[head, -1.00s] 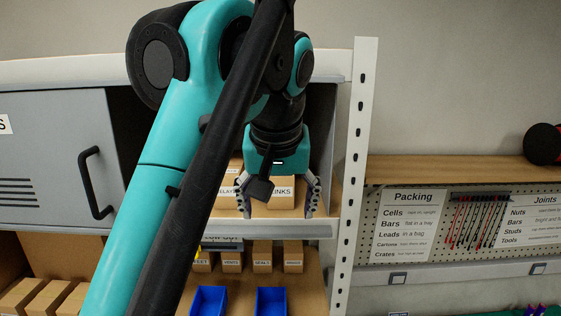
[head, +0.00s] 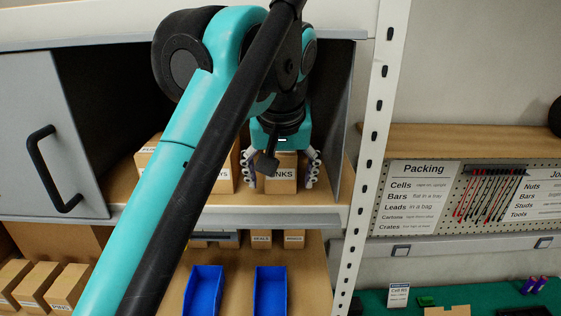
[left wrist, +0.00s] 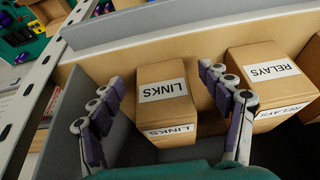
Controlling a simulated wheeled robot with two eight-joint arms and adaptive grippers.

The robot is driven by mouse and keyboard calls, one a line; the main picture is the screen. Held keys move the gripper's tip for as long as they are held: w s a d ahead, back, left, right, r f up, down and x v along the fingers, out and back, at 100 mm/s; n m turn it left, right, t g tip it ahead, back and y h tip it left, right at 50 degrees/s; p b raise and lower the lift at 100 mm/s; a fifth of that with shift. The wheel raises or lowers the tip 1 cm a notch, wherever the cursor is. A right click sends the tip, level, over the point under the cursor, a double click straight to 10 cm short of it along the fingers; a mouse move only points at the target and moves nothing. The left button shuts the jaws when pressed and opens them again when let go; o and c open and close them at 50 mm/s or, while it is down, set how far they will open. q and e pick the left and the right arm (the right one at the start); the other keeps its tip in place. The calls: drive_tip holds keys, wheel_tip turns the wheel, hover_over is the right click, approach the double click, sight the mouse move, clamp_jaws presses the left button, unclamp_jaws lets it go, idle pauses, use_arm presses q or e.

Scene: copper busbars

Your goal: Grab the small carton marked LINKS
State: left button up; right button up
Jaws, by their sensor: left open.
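The small brown carton marked LINKS (left wrist: 165,98) stands on the cupboard shelf, with white labels on two of its faces. It also shows in the head view (head: 281,184), partly hidden behind my gripper. My left gripper (head: 283,172) is open, with one finger on each side of this carton. In the left wrist view the gripper (left wrist: 165,115) has a gap between each finger and the carton. The carton rests on the shelf. My right gripper is not in view.
A carton marked RELAYS (left wrist: 268,72) stands close beside one finger. The grey cupboard side wall (head: 345,135) is near the other finger. Blue bins (head: 270,291) and small cartons are on the shelf below.

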use_arm(q)
drive_tip(key=shift+w+f, duration=0.25)
drive_tip(key=shift+f, duration=0.45)
drive_tip(key=shift+s, duration=0.25)
drive_tip(key=shift+w, duration=0.15)
drive_tip(key=c, duration=1.5)
drive_tip(key=shift+c, duration=0.2)
drive_tip(key=shift+r, duration=0.2)
